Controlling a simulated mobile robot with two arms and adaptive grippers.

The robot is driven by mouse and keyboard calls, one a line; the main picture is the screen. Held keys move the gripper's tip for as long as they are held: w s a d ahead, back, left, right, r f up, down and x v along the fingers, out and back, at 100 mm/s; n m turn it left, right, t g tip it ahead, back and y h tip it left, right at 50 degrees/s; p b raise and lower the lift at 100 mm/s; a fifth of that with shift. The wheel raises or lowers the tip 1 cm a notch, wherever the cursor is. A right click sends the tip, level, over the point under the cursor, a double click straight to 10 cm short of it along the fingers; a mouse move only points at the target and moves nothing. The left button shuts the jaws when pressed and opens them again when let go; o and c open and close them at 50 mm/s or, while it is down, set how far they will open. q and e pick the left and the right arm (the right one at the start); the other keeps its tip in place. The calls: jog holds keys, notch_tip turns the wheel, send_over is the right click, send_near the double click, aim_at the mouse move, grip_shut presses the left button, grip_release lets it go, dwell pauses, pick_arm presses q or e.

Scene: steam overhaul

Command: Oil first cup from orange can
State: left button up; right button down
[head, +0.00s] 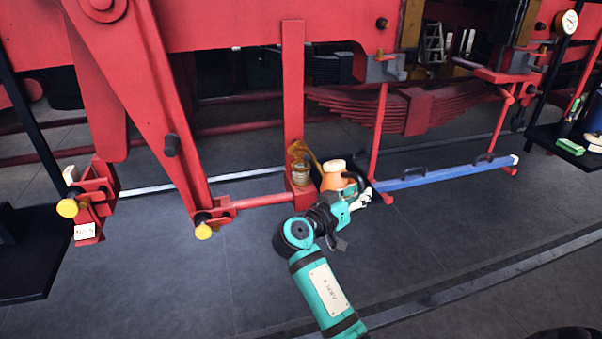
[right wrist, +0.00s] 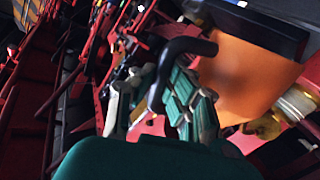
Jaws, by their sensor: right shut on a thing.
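The orange can (head: 334,178) stands out low in front of the red frame in the head view. It fills the upper right of the right wrist view (right wrist: 245,78), with a black handle (right wrist: 184,52). My right gripper (head: 354,202) is shut on the can, its fingers (right wrist: 185,105) around the handle. A glass cup with a brass-coloured top (head: 302,174) sits just left of the can, at the foot of a red upright. It shows partly behind the can in the wrist view (right wrist: 297,104). I cannot tell whether can and cup touch. My left gripper is not in view.
A blue bar (head: 445,172) runs right of the can. A black shelf (head: 560,142) with a green brush stands at right. A dark platform (head: 25,275) is at left. The grey floor in front is mostly clear.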

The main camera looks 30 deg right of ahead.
jog(key=shift+r, duration=0.25)
jog(key=shift+r+n+p, duration=0.15)
jog(key=shift+n+p, duration=0.35)
dwell(0.3)
jog(key=shift+w+r+p, duration=0.1)
jog(key=shift+r+p, duration=0.15)
jog(key=shift+p, duration=0.15)
dwell(0.3)
jog(key=shift+n, duration=0.3)
dwell(3.4)
jog(key=shift+w+a+r+p, duration=0.1)
jog(key=shift+r+p, duration=0.55)
jog(key=shift+p, duration=0.05)
dwell(1.9)
